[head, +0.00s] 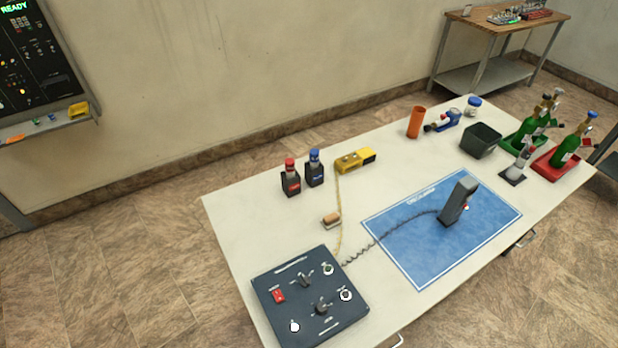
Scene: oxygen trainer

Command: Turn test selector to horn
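A dark trainer panel (270,313) lies at the near left end of the white table. It carries two black knobs, an upper knob (305,280) and a lower knob (321,307). The labels are too small to read, so I cannot tell which knob is the test selector or where either points. A red switch (278,296) sits at the panel's left. Round white-rimmed fittings sit at its upper right (328,269), right (345,295) and lower left (294,327). Neither of my grippers shows in the head view.
A coiled cord runs from the panel to a dark grey upright device (457,200) on a blue mat (410,243). A yellow device (355,160), two dark bottles (291,181) (314,171) and a small brown-topped block (331,220) stand behind the panel. Green cylinders (572,146) stand far right.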

